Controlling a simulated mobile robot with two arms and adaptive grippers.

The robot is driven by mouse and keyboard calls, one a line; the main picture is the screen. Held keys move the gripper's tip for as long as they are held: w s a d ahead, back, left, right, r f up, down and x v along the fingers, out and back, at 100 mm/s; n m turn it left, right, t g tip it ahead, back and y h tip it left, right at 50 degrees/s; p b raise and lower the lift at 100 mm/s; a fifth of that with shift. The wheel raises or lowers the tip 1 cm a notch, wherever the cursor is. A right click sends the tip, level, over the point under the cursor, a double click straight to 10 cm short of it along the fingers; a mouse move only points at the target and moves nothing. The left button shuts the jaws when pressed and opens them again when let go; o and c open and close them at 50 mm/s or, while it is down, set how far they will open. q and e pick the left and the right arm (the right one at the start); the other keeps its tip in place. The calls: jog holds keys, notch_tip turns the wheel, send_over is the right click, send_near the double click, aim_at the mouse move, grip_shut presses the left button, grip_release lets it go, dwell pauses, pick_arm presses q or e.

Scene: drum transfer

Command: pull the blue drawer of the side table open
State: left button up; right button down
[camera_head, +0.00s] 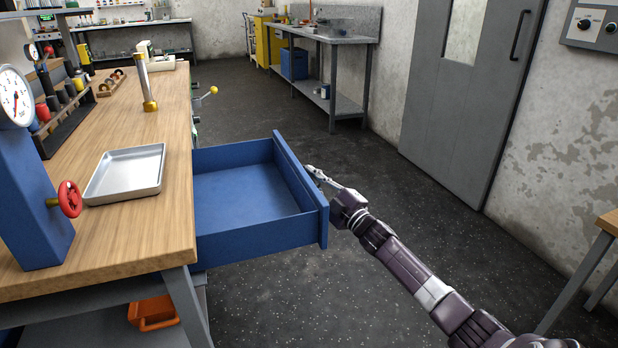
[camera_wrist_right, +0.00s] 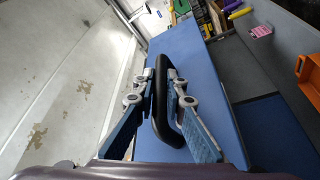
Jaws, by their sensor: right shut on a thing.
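The blue drawer (camera_head: 240,200) stands pulled out from the right side of the wooden-topped side table (camera_head: 115,235). Its inside shows and looks empty. My right gripper (camera_head: 310,172) is at the outer face of the drawer front. In the right wrist view, the right gripper (camera_wrist_right: 163,100) is shut on the black bar handle (camera_wrist_right: 172,115), with a finger on each side of it. The blue drawer front (camera_wrist_right: 200,80) shows behind the handle. In the head view the handle is hidden behind the drawer front. My left gripper is not in view.
A metal tray (camera_head: 127,172), a gauge on a blue stand (camera_head: 30,200) with a red valve wheel, and a brass post (camera_head: 147,85) are on the tabletop. An orange bin (camera_head: 153,312) sits below. The floor (camera_head: 400,225) right of the drawer is clear up to the grey door.

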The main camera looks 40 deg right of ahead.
jog(key=c, duration=2)
grip_release()
jog(key=shift+o, duration=0.2)
jog(key=shift+s+f, duration=0.1)
jog(key=shift+s, duration=0.05)
jog(key=v, duration=1.1)
jog(key=shift+s, duration=0.4)
jog(key=shift+f, duration=0.15)
